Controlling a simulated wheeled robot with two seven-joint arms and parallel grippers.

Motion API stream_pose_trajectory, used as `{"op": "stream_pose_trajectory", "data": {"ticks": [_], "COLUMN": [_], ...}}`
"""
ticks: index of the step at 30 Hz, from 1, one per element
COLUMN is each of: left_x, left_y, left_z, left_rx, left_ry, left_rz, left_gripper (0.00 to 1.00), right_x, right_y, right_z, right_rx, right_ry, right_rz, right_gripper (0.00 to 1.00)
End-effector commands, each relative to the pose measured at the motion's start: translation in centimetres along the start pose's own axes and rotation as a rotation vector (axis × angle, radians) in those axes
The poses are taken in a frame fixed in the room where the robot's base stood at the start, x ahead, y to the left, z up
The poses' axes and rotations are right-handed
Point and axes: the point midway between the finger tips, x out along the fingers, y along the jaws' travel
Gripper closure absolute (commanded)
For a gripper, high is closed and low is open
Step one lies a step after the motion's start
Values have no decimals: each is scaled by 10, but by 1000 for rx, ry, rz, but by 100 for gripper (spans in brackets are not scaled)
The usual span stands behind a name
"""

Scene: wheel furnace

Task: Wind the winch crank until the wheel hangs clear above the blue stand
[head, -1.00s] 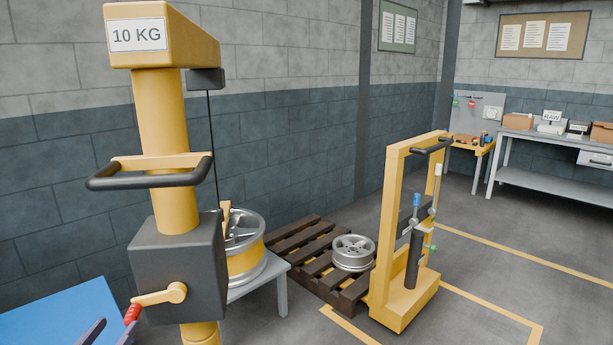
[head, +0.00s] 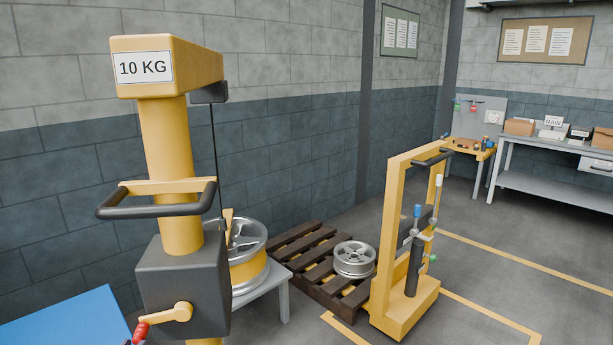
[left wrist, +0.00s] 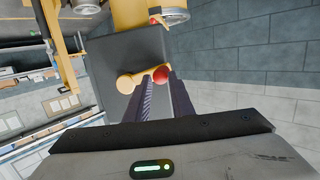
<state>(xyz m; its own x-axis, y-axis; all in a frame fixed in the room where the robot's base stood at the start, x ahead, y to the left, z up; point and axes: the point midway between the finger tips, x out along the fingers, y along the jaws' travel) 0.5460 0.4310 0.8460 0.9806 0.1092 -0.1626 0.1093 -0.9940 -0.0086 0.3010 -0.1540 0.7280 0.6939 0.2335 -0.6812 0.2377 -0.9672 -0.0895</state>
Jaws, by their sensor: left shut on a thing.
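The yellow winch post (head: 168,145) carries a dark gearbox (head: 182,270). A yellow crank arm (head: 170,315) with a red handle (head: 141,331) is on its front, the handle to the lower left. My left gripper is at the lower edge of the head view, mostly cut off; in the left wrist view its fingers (left wrist: 163,80) are shut on the red handle (left wrist: 159,74). A thin cable (head: 214,150) runs down from the boom behind the gearbox. A silver wheel (head: 248,236) with a yellow band is partly hidden there; I cannot tell its gap from what is below. My right gripper is out of view.
A flat blue surface (head: 65,318) lies at lower left. A light grey table (head: 270,289) stands behind the gearbox. A wooden pallet (head: 310,262) bears another wheel (head: 354,258). A yellow trolley (head: 395,240) stands to the right. Open floor lies beyond it.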

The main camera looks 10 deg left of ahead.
Motion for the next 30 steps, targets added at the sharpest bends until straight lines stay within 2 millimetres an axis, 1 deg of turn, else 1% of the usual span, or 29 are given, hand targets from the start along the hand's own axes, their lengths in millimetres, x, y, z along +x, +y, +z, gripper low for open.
{"op": "stream_pose_trajectory", "data": {"ticks": [1, 12, 14, 24, 27, 30], "left_x": [16, 16, 16, 10, 8, 8], "left_y": [-83, -81, -80, -71, -69, -68], "left_z": [-114, -118, -123, -162, -169, -172], "left_rx": [-18, -15, -13, -13, -12, -11], "left_ry": [180, 185, 187, 188, 188, 186], "left_rz": [-153, -151, -150, -150, -150, -149], "left_gripper": [100, 100, 100, 100, 100, 100], "right_x": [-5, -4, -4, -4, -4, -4], "right_y": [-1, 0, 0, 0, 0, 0], "right_z": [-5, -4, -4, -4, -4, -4], "right_rx": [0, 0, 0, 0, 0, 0], "right_ry": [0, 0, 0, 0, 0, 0], "right_rz": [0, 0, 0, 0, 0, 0], "right_gripper": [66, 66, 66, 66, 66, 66]}}
